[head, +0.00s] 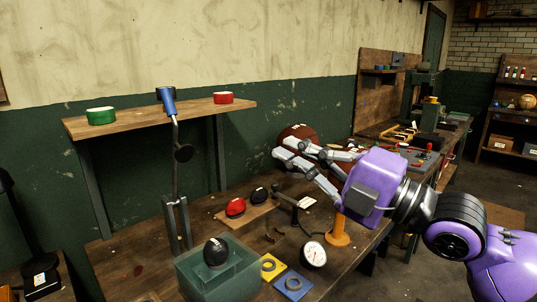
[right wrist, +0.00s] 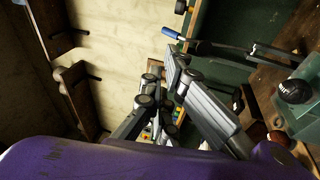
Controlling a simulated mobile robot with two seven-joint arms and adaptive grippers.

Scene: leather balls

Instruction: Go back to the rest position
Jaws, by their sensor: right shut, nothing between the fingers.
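My right gripper (head: 284,149) is shut and empty, held in the air over the right part of the workbench (head: 130,262). Its silver fingers point left in the head view. They also show in the right wrist view (right wrist: 160,80). A brown ball (head: 296,130) shows behind the fingers and is partly hidden by them. A red ball (head: 236,207) and a black ball (head: 259,195) sit on a wooden board. Another black ball (head: 216,252) is at the green see-through bin (head: 240,284); it also shows in the right wrist view (right wrist: 294,91). My left gripper is out of view.
A raised shelf (head: 160,115) holds a green roll (head: 101,116) and a red roll (head: 223,98). A blue-handled tool (head: 167,101) stands upright before it. A dial gauge (head: 314,254), an orange stand (head: 338,232), and yellow (head: 268,267) and blue (head: 293,285) plates are below my gripper.

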